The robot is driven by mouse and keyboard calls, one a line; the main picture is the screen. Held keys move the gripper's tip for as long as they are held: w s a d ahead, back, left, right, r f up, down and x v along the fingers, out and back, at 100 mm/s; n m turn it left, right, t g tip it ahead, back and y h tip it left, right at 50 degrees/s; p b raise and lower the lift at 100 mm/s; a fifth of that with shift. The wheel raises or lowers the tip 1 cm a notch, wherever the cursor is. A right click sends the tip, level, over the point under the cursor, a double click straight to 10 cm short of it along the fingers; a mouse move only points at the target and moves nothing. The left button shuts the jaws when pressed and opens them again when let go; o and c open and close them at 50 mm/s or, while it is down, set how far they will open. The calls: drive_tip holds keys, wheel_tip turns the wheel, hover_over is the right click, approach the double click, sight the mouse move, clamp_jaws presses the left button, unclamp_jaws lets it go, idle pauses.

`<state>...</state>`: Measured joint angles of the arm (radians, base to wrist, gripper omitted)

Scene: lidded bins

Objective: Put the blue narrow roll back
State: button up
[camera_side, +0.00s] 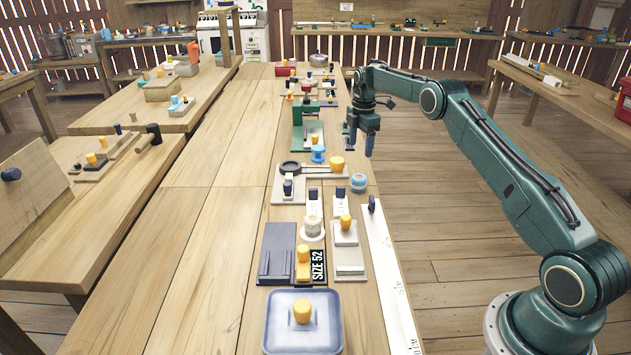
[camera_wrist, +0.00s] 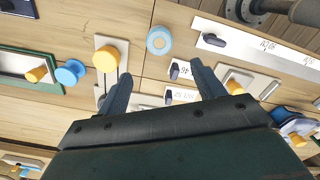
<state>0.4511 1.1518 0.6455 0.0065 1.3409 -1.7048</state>
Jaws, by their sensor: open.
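The blue narrow roll (camera_side: 358,182) is a short light-blue ring with a pale centre. It lies on the bench near its right edge, beside a plate with an orange knob. In the wrist view the roll (camera_wrist: 159,29) is beyond my fingertips, at the top middle. My gripper (camera_side: 360,145) is open and empty, above the bench's right edge and farther back than the roll. In the wrist view my gripper's two fingers (camera_wrist: 160,72) are spread, with nothing held between them. I cannot tell which spot the roll belongs to.
A blue knob-shaped piece (camera_side: 318,153) stands near an orange knob (camera_side: 337,163). A pale roll (camera_side: 313,226) sits on a white round base. A long white ruler-like strip (camera_side: 392,285) runs along the right edge. A blue lidded bin (camera_side: 275,335) stands in front. The bench's left half is clear.

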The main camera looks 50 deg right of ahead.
drive_tip(key=s+a+r+m+t, duration=0.1)
drive_tip(key=s+a+r+m, duration=0.25)
drive_tip(key=a+r, duration=0.5)
drive_tip(key=s+a+r+m+t, duration=0.15)
drive_tip(key=s+a+r, duration=0.3)
drive_tip(key=r, duration=0.75)
drive_tip(key=s+a+r+m, duration=0.4)
drive_tip(key=s+a+r, duration=0.2)
drive_tip(key=s+a, duration=0.45)
drive_tip(key=s+a+f+m+t, duration=0.1)
drive_tip(key=s+a+f+m, duration=0.1)
drive_tip(key=s, duration=0.9)
drive_tip(key=s+a+f+m+t, duration=0.2)
drive_tip(key=s+a+f+m, duration=0.1)
drive_tip(key=s, duration=0.9)
drive_tip(key=shift+a+f, duration=0.15)
drive_tip(key=shift+f, duration=0.4)
